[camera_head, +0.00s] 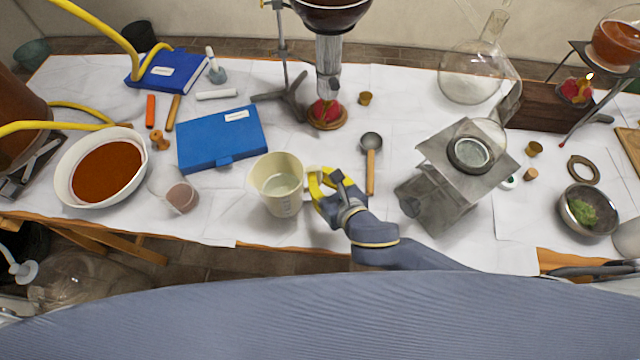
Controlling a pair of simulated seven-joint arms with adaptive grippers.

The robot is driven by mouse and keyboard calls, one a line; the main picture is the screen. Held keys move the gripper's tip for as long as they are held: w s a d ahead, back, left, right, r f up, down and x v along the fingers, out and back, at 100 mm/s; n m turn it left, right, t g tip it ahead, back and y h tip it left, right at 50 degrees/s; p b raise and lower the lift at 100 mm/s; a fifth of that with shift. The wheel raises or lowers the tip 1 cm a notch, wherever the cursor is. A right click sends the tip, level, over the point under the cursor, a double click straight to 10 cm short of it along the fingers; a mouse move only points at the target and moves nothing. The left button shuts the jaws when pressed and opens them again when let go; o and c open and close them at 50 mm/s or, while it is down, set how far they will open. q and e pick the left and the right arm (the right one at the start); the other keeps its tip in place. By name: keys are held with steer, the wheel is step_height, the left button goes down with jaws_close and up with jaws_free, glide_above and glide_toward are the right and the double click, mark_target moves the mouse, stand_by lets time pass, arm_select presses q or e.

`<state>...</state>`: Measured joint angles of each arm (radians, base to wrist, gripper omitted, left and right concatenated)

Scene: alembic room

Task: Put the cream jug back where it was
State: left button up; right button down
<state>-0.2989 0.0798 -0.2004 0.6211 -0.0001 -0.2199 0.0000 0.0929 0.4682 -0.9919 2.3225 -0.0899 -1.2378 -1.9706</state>
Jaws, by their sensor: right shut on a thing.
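The cream jug (275,199) is near the front edge of the white-covered table, left of the picture's middle. It is upright, open at the top, with pale liquid or a pale inside showing. My right gripper (321,181), with yellow fingers, is at the jug's right side, shut on its handle, which the fingers partly hide. I cannot tell whether the jug's base touches the table. My left gripper is not in view.
A blue case (221,139) lies behind left of the jug, and a small beaker (176,193) stands left. A wooden-handled ladle (371,165) lies right of the gripper. A metal burner stand (440,200) stands farther right. Bare cloth (235,215) shows beside the jug.

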steer(key=shift+f, duration=1.9)
steer(key=c, duration=1.5)
jaws_free()
steer(key=shift+c, duration=0.2)
steer(key=v, duration=1.2)
